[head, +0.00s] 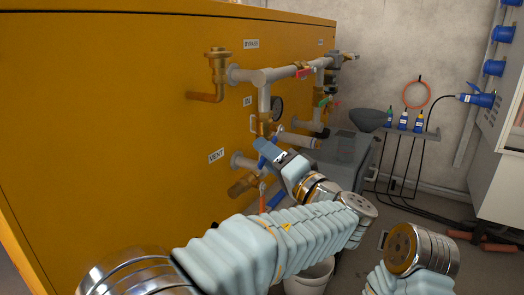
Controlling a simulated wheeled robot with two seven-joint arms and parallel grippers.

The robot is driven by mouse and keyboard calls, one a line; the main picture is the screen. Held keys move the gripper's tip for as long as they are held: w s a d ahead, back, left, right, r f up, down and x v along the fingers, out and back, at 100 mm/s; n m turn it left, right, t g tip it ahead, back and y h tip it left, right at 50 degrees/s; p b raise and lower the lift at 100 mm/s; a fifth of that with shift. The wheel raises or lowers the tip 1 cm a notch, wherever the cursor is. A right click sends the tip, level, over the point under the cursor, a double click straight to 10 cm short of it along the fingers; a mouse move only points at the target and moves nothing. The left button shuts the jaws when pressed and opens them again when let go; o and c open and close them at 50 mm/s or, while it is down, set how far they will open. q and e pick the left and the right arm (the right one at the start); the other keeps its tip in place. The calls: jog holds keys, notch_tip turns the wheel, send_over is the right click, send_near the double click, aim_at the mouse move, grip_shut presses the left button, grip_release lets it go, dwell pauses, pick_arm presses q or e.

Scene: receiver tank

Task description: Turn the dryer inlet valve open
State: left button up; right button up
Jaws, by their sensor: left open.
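Pipes and brass valves stand out from the yellow cabinet (120,110). A brass valve (264,125) sits on the upright pipe (264,98) beside the "IN" label (247,101); I take it for the dryer inlet valve. A blue part (262,162), perhaps its lever, shows just below, partly behind my gripper. My left gripper (264,149) is open, its fingers just below the brass valve body. I cannot tell whether it touches the valve or lever. Part of my right arm shows at lower right; its gripper is out of view.
A red-handled valve (305,72) is on the upper pipe near the "BYPASS" label (251,44). The "VENT" label (216,156) is lower left. A gauge (277,108) sits behind the pipe.

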pick_arm(q)
jog(key=v, duration=1.1)
jog(key=shift+s+d, duration=0.2)
pick_arm(e)
jog(key=shift+r, duration=0.3)
pick_arm(q)
jog(key=shift+f, duration=0.1)
jog(key=shift+c, duration=0.4)
dwell(1.2)
